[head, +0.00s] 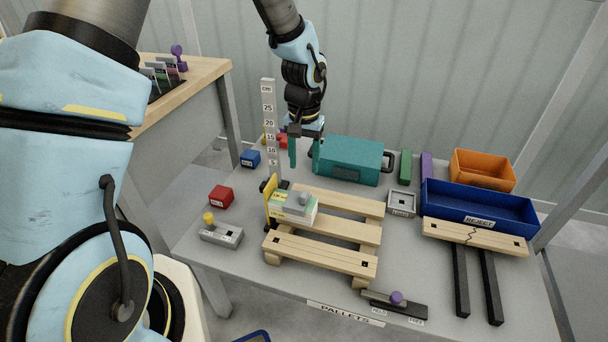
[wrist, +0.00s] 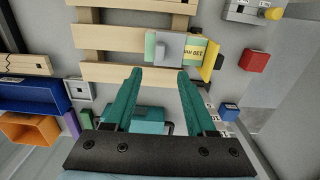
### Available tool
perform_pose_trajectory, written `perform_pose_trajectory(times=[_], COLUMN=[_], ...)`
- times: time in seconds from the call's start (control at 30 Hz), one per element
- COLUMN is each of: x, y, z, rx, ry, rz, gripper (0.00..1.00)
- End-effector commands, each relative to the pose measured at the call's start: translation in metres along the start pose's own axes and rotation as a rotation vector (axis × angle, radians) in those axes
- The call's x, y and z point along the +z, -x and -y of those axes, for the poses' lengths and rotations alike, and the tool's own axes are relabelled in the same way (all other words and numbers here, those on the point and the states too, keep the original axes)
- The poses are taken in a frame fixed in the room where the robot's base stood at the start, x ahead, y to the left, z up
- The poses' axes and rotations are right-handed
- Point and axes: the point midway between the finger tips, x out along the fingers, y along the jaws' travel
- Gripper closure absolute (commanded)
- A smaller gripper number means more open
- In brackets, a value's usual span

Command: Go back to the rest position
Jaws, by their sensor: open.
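My gripper (head: 303,160) is at the far side of the table, to the left of a teal case (head: 348,160) and right of the upright cm ruler (head: 268,125). Its two teal fingers are apart, with nothing between their tips in the wrist view (wrist: 159,74). Beyond the fingertips in the wrist view are the wooden pallet (wrist: 115,38) and a pale labelled box (wrist: 197,50) with a grey piece on top. In the head view the box (head: 280,211) lies on the left part of the pallet (head: 335,228), beside a yellow plate (head: 270,200).
The blue REJECT bin (head: 480,207) and orange bin (head: 483,168) stand at the right. A cracked board (head: 475,237) lies across dark bars. Red (head: 221,196) and blue (head: 250,158) blocks sit at the left. A wooden-topped bench (head: 190,85) stands at the left rear.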

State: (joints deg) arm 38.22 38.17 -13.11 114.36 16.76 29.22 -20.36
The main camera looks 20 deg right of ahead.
Motion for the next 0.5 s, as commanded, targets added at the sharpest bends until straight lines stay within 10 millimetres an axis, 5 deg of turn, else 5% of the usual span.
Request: perform_pose_trajectory(times=[0.5], x=[0.0002], y=[0.0081], z=[-0.0002], rx=[0.001], ry=[0.000], rz=[0.000], gripper=[0.44])
